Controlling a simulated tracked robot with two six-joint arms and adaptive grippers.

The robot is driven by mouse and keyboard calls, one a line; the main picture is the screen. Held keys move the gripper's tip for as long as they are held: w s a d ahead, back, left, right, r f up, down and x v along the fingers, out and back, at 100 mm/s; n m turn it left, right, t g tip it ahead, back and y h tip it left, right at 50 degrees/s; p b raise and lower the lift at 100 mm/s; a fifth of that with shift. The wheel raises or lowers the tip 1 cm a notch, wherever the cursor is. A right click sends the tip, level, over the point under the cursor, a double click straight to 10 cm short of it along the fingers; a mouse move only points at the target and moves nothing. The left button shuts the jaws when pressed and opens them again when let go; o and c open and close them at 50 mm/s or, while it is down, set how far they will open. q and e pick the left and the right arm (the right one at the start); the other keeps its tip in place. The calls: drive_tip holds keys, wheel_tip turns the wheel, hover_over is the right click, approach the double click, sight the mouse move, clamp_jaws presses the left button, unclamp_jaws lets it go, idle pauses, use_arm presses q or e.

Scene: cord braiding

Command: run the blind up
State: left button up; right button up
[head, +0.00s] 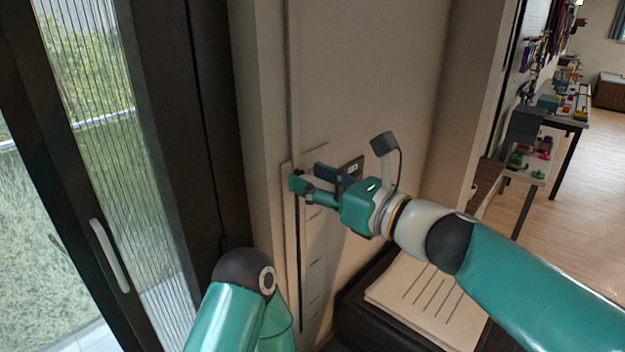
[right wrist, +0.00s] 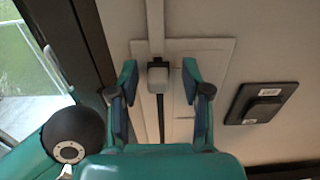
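A pale panel (head: 316,255) with a dark vertical slot (head: 299,250) is set on the wall. A small light-grey slider knob (right wrist: 159,77) sits at the top of the slot. My right gripper (head: 308,178) is at the panel's upper part. In the right wrist view my right gripper (right wrist: 160,82) is open, one finger on each side of the knob, with gaps between. The fingers hide the knob in the head view. A finely ribbed covering, perhaps the blind (head: 110,130), hangs over the window at left. My left arm shows at the bottom; its gripper is not in view.
A dark switch plate (right wrist: 262,103) is on the wall just right of the panel. A dark-framed door or window with a pale handle (head: 109,255) stands at left. A dark box with a lined pale top (head: 430,300) is below right.

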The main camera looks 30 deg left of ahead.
drive_tip(key=shift+f, duration=0.1)
drive_tip(key=s+d, duration=0.2)
drive_tip(key=d, duration=1)
drive_tip(key=shift+a, duration=0.1)
